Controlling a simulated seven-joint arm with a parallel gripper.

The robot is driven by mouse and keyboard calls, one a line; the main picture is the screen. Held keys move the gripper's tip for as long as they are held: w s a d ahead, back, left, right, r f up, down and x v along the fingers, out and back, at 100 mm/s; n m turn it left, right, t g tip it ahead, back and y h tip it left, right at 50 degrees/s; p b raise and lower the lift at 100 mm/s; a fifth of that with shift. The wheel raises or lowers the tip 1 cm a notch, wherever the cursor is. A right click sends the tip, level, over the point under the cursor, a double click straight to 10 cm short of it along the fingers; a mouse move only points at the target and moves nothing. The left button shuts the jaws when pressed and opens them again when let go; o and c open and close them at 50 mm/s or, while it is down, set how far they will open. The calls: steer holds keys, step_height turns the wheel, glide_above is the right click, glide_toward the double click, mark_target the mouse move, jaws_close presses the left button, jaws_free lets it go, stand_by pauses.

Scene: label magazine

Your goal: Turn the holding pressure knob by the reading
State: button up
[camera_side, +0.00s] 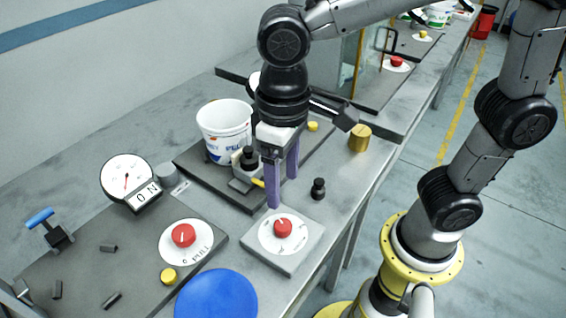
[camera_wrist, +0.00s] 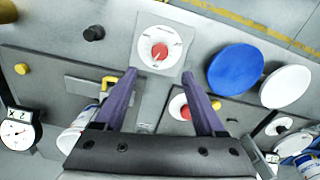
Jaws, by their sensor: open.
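A red knob (camera_side: 283,228) sits on a white dial on its own small grey plate (camera_side: 262,254); it also shows in the wrist view (camera_wrist: 159,51). A second red knob (camera_side: 184,235) sits on a white dial on the dark left board, partly behind a finger in the wrist view (camera_wrist: 184,112). No readable label says which is the holding pressure knob.
A white bucket (camera_side: 224,135) and a block with a black knob (camera_side: 248,160) stand beside my gripper. A small black peg (camera_side: 318,189) and a brass cylinder (camera_side: 359,138) stand to the right. A blue disc (camera_side: 217,296) lies in front.

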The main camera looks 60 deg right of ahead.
steer(key=shift+r, duration=1.5)
steer(key=s+d+r+m+t, duration=0.2)
steer(key=d+r+m+t, duration=0.1)
steer(key=d, duration=0.8)
steer(key=s+d+f+n+t, duration=0.1)
steer(key=s+d+f+t, duration=0.1)
steer(key=s+d+f, duration=0.2)
steer(key=shift+s+d+f+t, duration=0.3)
steer(key=shift+s+d, duration=0.25)
steer(key=shift+d, duration=0.45)
